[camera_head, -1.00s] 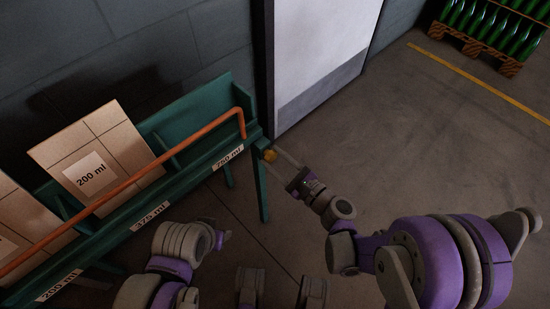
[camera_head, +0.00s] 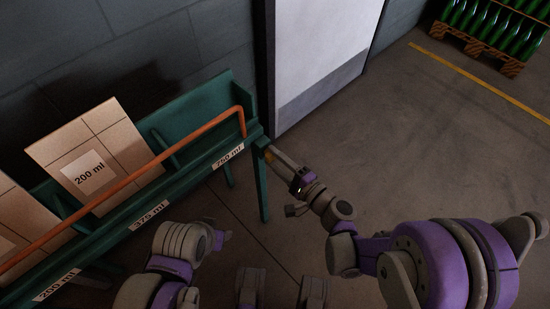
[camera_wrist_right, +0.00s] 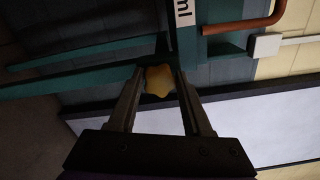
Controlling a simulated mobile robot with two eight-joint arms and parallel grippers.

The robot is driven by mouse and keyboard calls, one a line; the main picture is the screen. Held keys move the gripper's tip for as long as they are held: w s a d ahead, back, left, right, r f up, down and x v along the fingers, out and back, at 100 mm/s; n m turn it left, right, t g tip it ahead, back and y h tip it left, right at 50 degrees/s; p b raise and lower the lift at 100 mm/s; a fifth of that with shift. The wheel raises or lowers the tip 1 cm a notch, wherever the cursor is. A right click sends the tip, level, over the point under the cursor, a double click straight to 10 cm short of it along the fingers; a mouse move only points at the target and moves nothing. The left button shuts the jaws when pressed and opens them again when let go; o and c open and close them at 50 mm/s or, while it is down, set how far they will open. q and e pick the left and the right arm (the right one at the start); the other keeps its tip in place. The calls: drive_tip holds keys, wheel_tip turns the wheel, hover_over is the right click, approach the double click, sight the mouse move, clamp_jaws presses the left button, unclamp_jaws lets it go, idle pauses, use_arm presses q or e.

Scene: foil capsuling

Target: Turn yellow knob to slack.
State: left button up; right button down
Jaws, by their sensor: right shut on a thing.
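The yellow knob (camera_wrist_right: 158,80) is a small lobed knob at the end of the green rack (camera_head: 195,180). In the head view only a bit of the knob (camera_head: 268,154) shows, beside the top of the rack's end leg. My right gripper (camera_head: 275,158) reaches it from the lower right and is shut on it. In the right wrist view the knob sits between the two fingertips, with a finger on each side.
An orange rail (camera_head: 135,180) runs along the rack, with tiled cartons (camera_head: 110,140) behind it. Volume labels mark the rack's front. A white door (camera_head: 320,50) is behind the knob. Green bottles on a pallet (camera_head: 490,35) stand far right. The floor at right is clear.

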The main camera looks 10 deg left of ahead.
drive_tip(key=n, duration=0.6)
drive_tip(key=shift+f, duration=0.15)
drive_tip(key=n+b, duration=0.1)
drive_tip(key=n, duration=0.5)
drive_tip(key=shift+d+n, duration=0.1)
drive_tip(key=shift+n, duration=0.3)
drive_tip(key=n, duration=0.6)
drive_tip(key=shift+w+b, duration=0.15)
drive_tip(key=shift+b, duration=0.2)
drive_tip(key=n, duration=0.5)
drive_tip(key=shift+d+n, duration=0.1)
drive_tip(key=shift+n, duration=0.2)
drive_tip(key=shift+c, duration=1.6)
unclamp_jaws()
